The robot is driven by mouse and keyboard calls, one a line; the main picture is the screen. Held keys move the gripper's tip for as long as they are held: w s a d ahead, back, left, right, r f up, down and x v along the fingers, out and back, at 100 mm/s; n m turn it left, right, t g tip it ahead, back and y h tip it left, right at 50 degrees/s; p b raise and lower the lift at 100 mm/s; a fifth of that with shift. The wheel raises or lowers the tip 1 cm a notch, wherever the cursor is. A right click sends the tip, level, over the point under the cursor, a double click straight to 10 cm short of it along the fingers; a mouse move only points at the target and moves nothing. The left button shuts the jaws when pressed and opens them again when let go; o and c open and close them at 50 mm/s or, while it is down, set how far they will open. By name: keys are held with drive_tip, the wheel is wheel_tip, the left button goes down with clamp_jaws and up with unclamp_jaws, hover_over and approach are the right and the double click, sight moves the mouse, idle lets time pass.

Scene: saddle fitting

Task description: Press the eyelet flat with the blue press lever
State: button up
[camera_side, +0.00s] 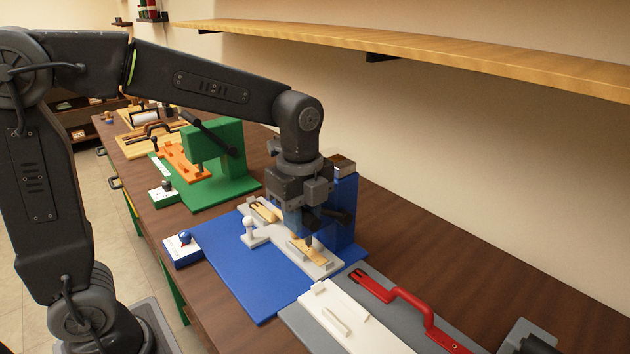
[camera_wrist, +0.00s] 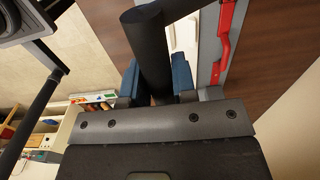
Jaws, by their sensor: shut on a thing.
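The blue press stands on a blue base plate (camera_side: 235,268), its column (camera_side: 345,195) behind my gripper (camera_side: 310,218). Its lever has a dark handle (camera_side: 338,215); in the wrist view the thick black bar (camera_wrist: 152,50) lies between the blue fingers of my gripper (camera_wrist: 157,85), which is shut on it. A pale grey slide (camera_side: 262,236) on the base carries a tan strip (camera_side: 308,254) beneath the press head. The eyelet is too small or hidden to make out.
A green press (camera_side: 215,165) with its own black lever stands to the left. A grey plate with a white fixture (camera_side: 345,320) and a red handle (camera_side: 410,300) lies at front right. A wooden shelf (camera_side: 430,55) runs above along the wall.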

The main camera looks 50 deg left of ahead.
drive_tip(key=s+f, duration=0.4)
drive_tip(key=f, duration=0.8)
drive_tip(key=shift+f, duration=0.15)
idle(1.6)
idle(0.5)
drive_tip(key=shift+o, duration=0.4)
drive_tip(key=shift+w+r, duration=0.1)
drive_tip(key=shift+r, duration=1.65)
